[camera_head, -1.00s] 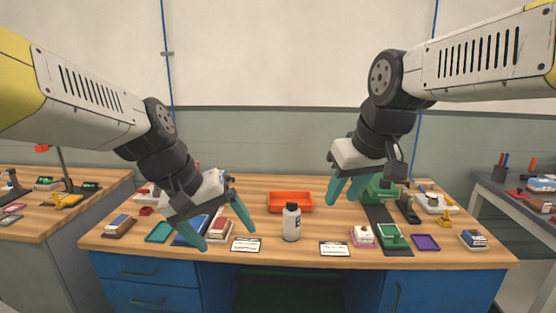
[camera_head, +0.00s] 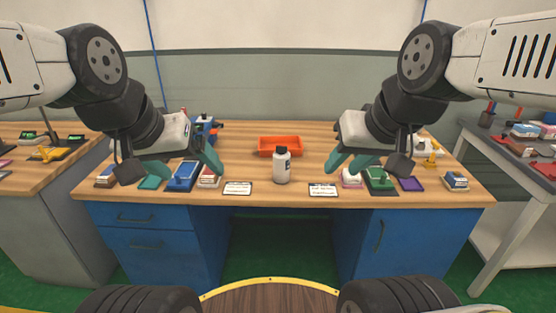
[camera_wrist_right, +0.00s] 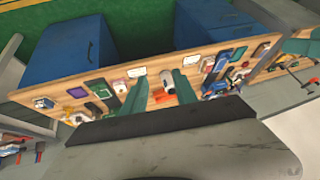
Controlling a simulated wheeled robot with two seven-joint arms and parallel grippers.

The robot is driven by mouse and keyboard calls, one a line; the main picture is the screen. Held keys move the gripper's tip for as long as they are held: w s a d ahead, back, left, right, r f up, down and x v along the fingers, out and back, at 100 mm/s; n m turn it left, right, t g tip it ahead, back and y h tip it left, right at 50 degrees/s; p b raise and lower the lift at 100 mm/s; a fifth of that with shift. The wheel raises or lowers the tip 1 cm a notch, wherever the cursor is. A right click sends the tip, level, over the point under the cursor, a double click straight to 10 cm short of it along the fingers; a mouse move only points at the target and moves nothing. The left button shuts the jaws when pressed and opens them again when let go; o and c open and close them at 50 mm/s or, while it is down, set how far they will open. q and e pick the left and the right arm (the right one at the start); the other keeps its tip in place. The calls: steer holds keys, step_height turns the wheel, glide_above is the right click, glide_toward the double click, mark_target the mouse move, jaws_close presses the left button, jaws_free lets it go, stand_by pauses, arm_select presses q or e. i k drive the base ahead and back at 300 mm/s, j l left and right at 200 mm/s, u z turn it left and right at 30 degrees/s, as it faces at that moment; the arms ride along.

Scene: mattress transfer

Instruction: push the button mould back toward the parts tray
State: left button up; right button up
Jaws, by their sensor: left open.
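No piece is clearly marked as the button mould. A green block with a raised knob (camera_head: 378,178) sits on a dark strip at the right front of the bench, and a blue block with a knob (camera_head: 182,178) at the left front. The orange tray (camera_head: 279,151), perhaps the parts tray, lies at the back centre. My right gripper (camera_head: 346,166) is open and empty above the bench, left of the green block; its two teal fingers also show in the right wrist view (camera_wrist_right: 160,78). My left gripper (camera_head: 207,161) is open near the blue block, its fingers partly overlapping.
Two white cards, left (camera_head: 237,188) and right (camera_head: 322,190), lie near the front edge. A purple tray (camera_head: 411,184) lies at right. The bench between the cards is clear.

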mark_target(280, 163)
steer(key=i+l+u, duration=0.3)
steer(key=l, duration=0.35)
steer(key=i+l+u, duration=0.15)
steer(key=i+l, duration=0.15)
